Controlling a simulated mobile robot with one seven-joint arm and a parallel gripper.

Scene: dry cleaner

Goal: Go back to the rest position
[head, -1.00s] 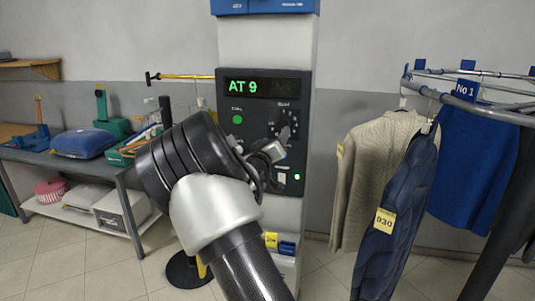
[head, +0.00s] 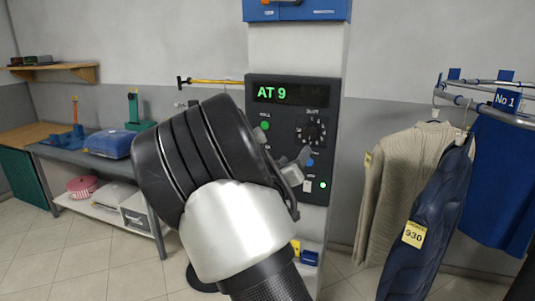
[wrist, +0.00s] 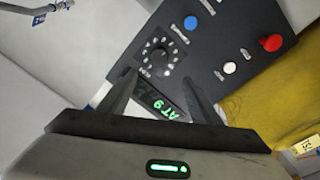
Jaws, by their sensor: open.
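My gripper (head: 293,170) is in front of the dark control panel, at its lower left in the head view, partly hidden by my wrist. In the wrist view the two fingers of my gripper (wrist: 160,88) are spread with nothing between them. The panel (head: 328,105) has a display reading "AT 9" (head: 290,93), a green button (head: 265,125), a dial (head: 312,131) and a blue button (head: 309,161). The wrist view also shows the dial (wrist: 160,57), the blue button (wrist: 190,22), a red knob (wrist: 271,42) and a white button (wrist: 229,67). I cannot tell how far the fingertips are from the panel.
A rail at the right holds a beige sweater (head: 405,175), a dark blue garment tagged 930 (head: 430,215) and a blue garment (head: 497,180). A bench with a blue folded item (head: 108,144) stands at the left. Tiled floor (head: 85,250) is open at the lower left.

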